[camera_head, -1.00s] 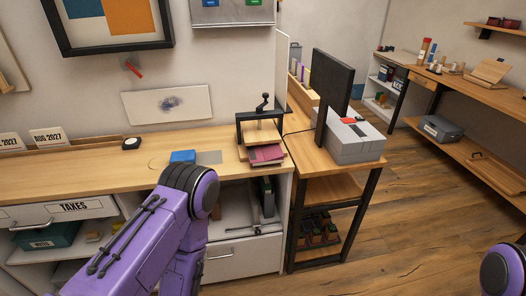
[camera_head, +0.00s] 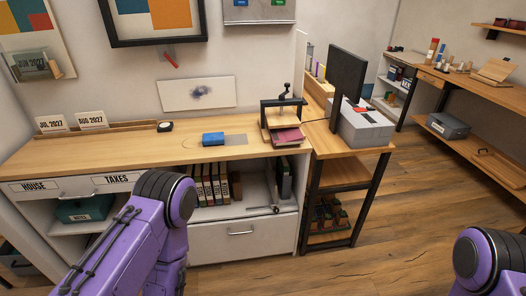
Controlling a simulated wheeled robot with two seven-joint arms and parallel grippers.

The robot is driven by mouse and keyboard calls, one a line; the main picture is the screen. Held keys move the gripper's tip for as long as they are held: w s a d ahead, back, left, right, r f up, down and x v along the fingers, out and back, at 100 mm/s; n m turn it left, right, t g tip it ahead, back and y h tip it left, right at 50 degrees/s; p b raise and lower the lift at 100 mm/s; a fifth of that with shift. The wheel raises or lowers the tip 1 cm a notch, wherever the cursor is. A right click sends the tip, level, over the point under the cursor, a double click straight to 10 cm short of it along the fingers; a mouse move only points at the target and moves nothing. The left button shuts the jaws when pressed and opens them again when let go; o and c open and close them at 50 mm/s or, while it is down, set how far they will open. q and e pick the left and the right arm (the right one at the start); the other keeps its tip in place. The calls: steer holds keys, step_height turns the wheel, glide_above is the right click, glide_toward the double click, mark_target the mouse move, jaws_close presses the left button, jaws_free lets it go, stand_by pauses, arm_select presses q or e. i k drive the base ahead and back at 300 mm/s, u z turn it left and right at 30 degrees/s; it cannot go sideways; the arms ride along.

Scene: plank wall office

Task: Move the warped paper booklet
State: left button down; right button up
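A dark pink booklet (camera_head: 287,136), likely the warped paper one, lies at the right end of the wooden counter (camera_head: 105,151). It is at the front of a small black-framed press (camera_head: 283,106) with a screw handle and wooden boards. I cannot tell whether the booklet is clamped or just lies at its base, and its warp is too small to make out. Purple links of my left arm show at lower left and of my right arm at lower right. Neither gripper is in view.
A blue block (camera_head: 213,139) lies on the counter left of the press. A black round object (camera_head: 165,127) sits farther left. A monitor (camera_head: 347,74) and a grey machine (camera_head: 361,127) stand on the side desk at right. Open wooden floor (camera_head: 420,215) lies right of it.

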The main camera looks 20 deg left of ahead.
mark_target(281, 136)
steer(key=u, duration=0.4)
steer(key=i, duration=0.6)
steer(key=z, duration=1.25)
